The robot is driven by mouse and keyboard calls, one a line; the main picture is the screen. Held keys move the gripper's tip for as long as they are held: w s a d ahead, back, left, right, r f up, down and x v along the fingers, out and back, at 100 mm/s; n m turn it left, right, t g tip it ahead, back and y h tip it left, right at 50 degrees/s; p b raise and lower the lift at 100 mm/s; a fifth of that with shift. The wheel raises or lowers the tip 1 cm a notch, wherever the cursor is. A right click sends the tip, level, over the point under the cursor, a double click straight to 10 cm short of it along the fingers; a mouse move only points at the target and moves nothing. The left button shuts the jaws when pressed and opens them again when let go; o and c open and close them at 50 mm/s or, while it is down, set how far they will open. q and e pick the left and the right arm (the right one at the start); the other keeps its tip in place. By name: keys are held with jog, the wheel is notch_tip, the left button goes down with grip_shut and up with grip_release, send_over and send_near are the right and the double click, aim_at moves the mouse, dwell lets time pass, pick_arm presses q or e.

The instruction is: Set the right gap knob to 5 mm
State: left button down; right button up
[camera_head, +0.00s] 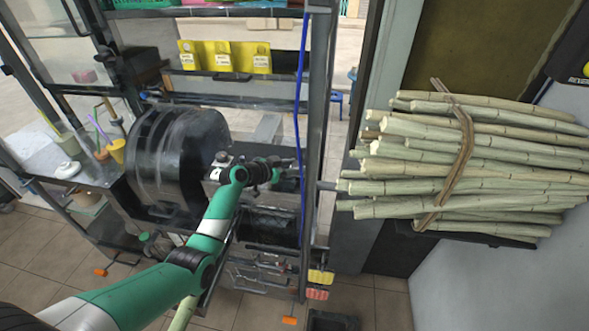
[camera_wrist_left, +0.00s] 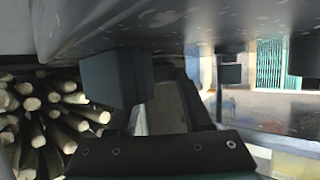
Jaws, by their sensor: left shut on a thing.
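My left gripper (camera_head: 286,168) is at the right end of the press top in the head view, beside the upright frame post. It is shut on what appears to be the right gap knob, which its fingers hide. In the left wrist view, a dark finger block (camera_wrist_left: 115,78) shows close under a grey metal surface (camera_wrist_left: 180,22). The knob's scale and reading cannot be seen. Another small knob (camera_head: 222,157) stands on the press top to the left of my gripper. My right gripper is not in view.
A large black drum (camera_head: 165,150) stands left of my gripper. A blue cable (camera_head: 301,100) hangs along the metal post (camera_head: 318,110). A bundle of sugarcane (camera_head: 470,160) lies on the right.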

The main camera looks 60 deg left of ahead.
pick_arm(q)
jog(key=shift+c, duration=1.7)
grip_release()
jog(key=p+v, duration=0.3)
jog(key=p, duration=0.1)
jog(key=p+v, duration=0.3)
jog(key=v, duration=0.1)
jog(key=p+v, duration=0.3)
jog(key=p, duration=0.1)
jog(key=shift+r+p, duration=0.35)
jog(key=shift+s+d+p, duration=0.2)
jog(key=shift+s+p, duration=0.3)
jog(key=shift+s, duration=0.15)
jog(key=shift+f, duration=0.1)
